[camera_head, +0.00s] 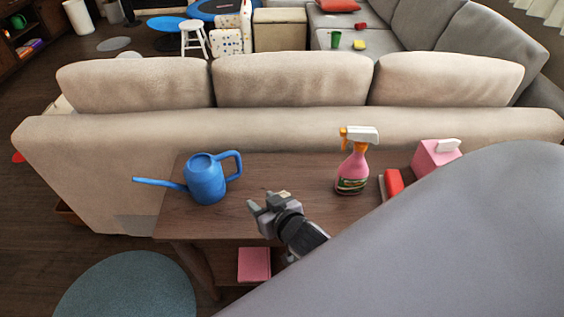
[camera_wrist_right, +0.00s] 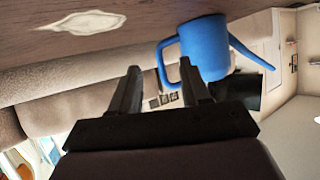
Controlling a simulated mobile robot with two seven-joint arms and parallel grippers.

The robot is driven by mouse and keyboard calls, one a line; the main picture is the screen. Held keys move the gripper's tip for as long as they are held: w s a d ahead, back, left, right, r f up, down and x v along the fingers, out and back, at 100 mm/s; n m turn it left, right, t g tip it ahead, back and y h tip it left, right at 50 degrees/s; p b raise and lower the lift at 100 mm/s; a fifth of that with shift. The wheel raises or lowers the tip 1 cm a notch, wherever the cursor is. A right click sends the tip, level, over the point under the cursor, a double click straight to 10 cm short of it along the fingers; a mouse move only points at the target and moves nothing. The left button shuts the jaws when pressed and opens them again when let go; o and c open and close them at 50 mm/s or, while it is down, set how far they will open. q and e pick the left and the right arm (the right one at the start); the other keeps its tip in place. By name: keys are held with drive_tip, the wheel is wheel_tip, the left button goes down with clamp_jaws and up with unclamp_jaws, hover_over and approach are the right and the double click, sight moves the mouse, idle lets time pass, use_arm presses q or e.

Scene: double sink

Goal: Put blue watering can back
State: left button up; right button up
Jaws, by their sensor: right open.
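The blue watering can (camera_head: 207,182) stands upright on the left part of the wooden console table (camera_head: 300,180), its spout pointing left and its handle to the right. My right gripper (camera_head: 262,204) is open and empty over the table, to the right of the can and apart from it. In the right wrist view the can (camera_wrist_right: 205,45) shows beyond the open fingers of the gripper (camera_wrist_right: 162,80), with its handle close to them in the picture. My left gripper is not in view.
A pink spray bottle (camera_head: 353,165), a red object (camera_head: 393,183) and a pink tissue box (camera_head: 435,155) stand on the table's right part. A beige sofa (camera_head: 290,85) backs the table. A pink item (camera_head: 254,263) lies below the tabletop. A large grey surface covers the lower right.

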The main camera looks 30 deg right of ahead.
drive_tip(key=s+a+f+n+g+y, duration=0.1)
drive_tip(key=s+f, duration=0.1)
drive_tip(key=s, duration=0.6)
drive_tip(key=s+a+f+n+g+y, duration=0.1)
drive_tip(key=s+f+n, duration=0.1)
drive_tip(key=s, duration=0.6)
drive_tip(key=shift+f, duration=0.55)
wheel_tip(320, 180, up, 2)
drive_tip(key=shift+r+p, duration=0.1)
drive_tip(key=shift+p, duration=1)
drive_tip(key=shift+d, duration=0.15)
